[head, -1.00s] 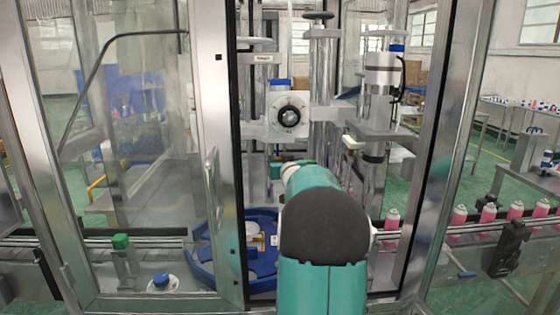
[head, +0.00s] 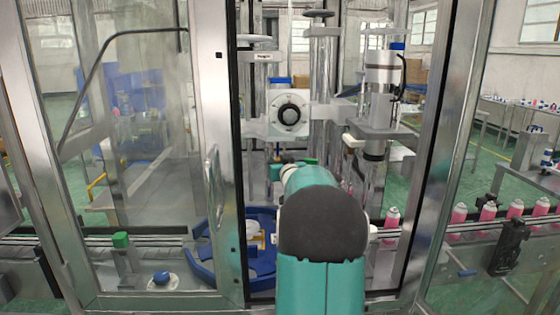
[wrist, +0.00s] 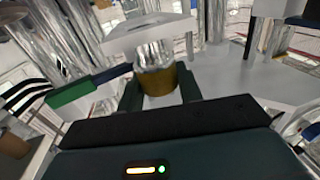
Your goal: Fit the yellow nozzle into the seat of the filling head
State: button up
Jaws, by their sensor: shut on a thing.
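The yellow nozzle (wrist: 159,81) is between the dark fingers of my gripper (wrist: 160,92) in the wrist view. My gripper is shut on it, and its silvery top points up. A pale, rounded block (wrist: 146,38) is just above the nozzle in that view; it may be part of the filling head. I cannot tell whether nozzle and block touch, and no seat opening is visible. In the head view my arm hides the gripper and nozzle. A white unit with a round dark-centred face (head: 290,114) shows beyond the arm.
A metal column unit (head: 383,95) stands right of the white unit. Blue curved guides (head: 262,224) lie low at left. Pink cans (head: 459,214) line the conveyor at right. Glass doors and metal posts frame the opening. A green-ended bar (wrist: 72,92) lies left of the gripper.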

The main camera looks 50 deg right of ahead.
jog(key=shift+f, duration=0.55)
jog(key=o, duration=1.1)
jog(key=shift+o, duration=0.2)
jog(key=shift+s+d, duration=0.1)
jog(key=shift+s, duration=0.05)
jog(key=shift+s+d+f, duration=0.15)
jog(key=shift+s, duration=0.1)
jog(key=shift+s+a, duration=0.25)
jog(key=shift+s, duration=0.1)
jog(key=a+v, duration=0.1)
jog(key=v, duration=1.1)
jog(key=shift+a, duration=0.15)
